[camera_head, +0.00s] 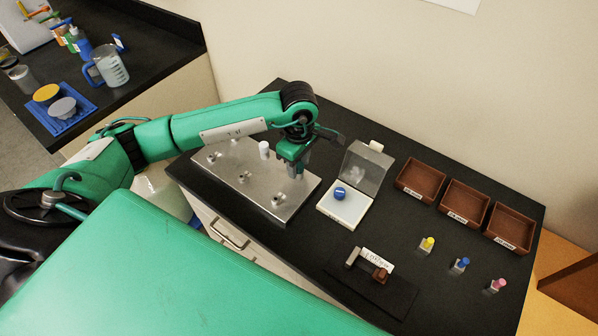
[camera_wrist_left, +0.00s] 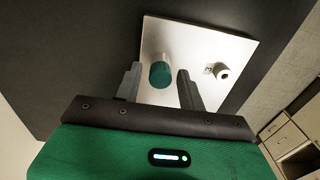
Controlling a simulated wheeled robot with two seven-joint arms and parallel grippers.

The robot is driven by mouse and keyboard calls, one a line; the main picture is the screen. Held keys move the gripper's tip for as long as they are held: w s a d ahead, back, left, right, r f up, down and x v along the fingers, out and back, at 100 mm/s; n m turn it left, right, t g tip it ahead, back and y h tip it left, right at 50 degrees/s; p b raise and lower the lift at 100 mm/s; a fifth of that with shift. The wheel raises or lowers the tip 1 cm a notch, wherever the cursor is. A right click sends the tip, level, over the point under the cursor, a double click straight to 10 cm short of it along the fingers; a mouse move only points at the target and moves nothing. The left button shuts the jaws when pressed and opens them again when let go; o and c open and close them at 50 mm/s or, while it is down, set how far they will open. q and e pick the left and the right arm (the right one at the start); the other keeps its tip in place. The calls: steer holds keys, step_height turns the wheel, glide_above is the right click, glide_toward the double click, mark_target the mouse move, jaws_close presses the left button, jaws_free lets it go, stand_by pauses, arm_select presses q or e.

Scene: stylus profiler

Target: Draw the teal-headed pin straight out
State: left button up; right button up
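The teal-headed pin (camera_wrist_left: 160,75) stands in a bright metal plate (camera_wrist_left: 205,45) and shows between my left gripper's fingers in the left wrist view. My left gripper (camera_wrist_left: 159,70) is open, with a visible gap on each side of the teal head. A white-topped pin (camera_head: 264,149) stands on the plate to the gripper's left. My right gripper is not in view.
Right of the plate is a white box with a raised clear lid (camera_head: 365,170) and a blue knob (camera_head: 340,193). Further right are brown trays (camera_head: 420,180) and yellow, blue and pink pegs. A dark mat (camera_head: 372,288) holding a small fixture lies in front.

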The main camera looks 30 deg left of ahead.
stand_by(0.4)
arm_select(q)
steer(key=shift+b, duration=0.4)
jaws_close()
